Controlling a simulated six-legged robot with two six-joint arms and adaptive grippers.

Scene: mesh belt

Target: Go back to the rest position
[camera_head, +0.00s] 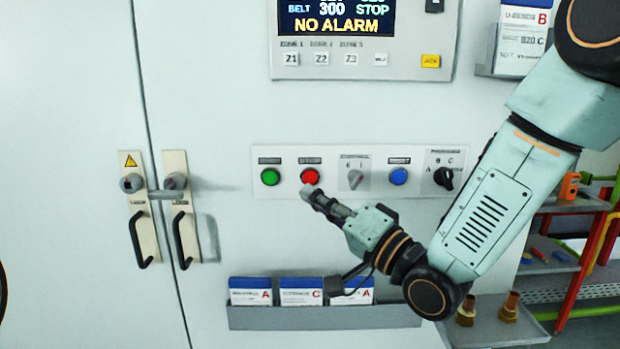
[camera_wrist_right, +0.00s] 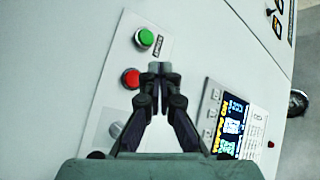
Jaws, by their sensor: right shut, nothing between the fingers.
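My right gripper (camera_head: 307,192) is shut and empty, its fingertips just below the red button (camera_head: 310,176) on the control panel (camera_head: 290,189) in the head view. Whether the tips touch the button or panel, I cannot tell. In the right wrist view my right gripper (camera_wrist_right: 158,68) has its fingers together, beside the red button (camera_wrist_right: 131,79) and below the green button (camera_wrist_right: 144,38). My left gripper is not in view.
The display (camera_head: 336,18) above reads "BELT 300 STOP" and "NO ALARM". A grey rack (camera_head: 325,316) with cards hangs below my right arm. Two door handles (camera_head: 184,240) stick out at left. A shelf (camera_head: 575,205) with coloured objects stands at right.

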